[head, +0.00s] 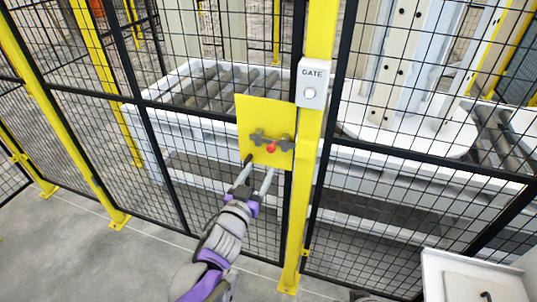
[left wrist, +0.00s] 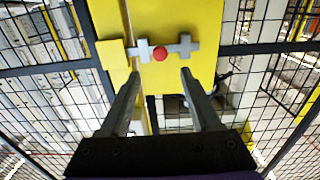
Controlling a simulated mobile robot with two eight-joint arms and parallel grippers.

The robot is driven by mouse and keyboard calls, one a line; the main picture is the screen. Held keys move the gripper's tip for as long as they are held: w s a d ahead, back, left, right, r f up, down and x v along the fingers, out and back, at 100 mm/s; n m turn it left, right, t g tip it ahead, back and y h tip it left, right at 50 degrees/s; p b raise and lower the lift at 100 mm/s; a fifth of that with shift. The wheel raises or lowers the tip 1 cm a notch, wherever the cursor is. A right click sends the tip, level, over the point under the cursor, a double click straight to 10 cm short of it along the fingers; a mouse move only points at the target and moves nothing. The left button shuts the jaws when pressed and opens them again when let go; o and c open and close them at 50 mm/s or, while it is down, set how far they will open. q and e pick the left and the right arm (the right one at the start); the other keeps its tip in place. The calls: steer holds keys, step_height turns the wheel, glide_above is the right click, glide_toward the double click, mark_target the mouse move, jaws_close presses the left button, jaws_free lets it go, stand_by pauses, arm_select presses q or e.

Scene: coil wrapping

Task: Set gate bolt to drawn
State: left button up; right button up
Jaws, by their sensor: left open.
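The gate bolt is a grey bar with a red knob (head: 271,147) on a yellow plate (head: 262,112) fixed to the mesh gate. In the left wrist view the red knob (left wrist: 160,54) sits on the grey bolt (left wrist: 181,49), which lies crosswise on the plate. My left gripper (head: 258,170) is open and just below the bolt, fingers pointing at it. In the left wrist view its two fingertips (left wrist: 160,74) stand either side of the knob's line, apart from the knob, with nothing between them. My right gripper is not in view.
A yellow post (head: 312,150) stands just right of the plate and carries a white GATE box (head: 312,84) with a button. Black mesh fencing surrounds it. Behind the mesh is a roller conveyor (head: 215,85). A white cabinet (head: 470,280) stands at lower right. Grey floor (head: 60,250) is clear at left.

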mark_target(270, 149)
arm_select(q)
steer(key=p+x, duration=0.1)
steer(key=x, duration=0.7)
steer(key=shift+w+d, duration=0.1)
steer(key=shift+w, duration=0.25)
jaws_close()
stand_by(1.0)
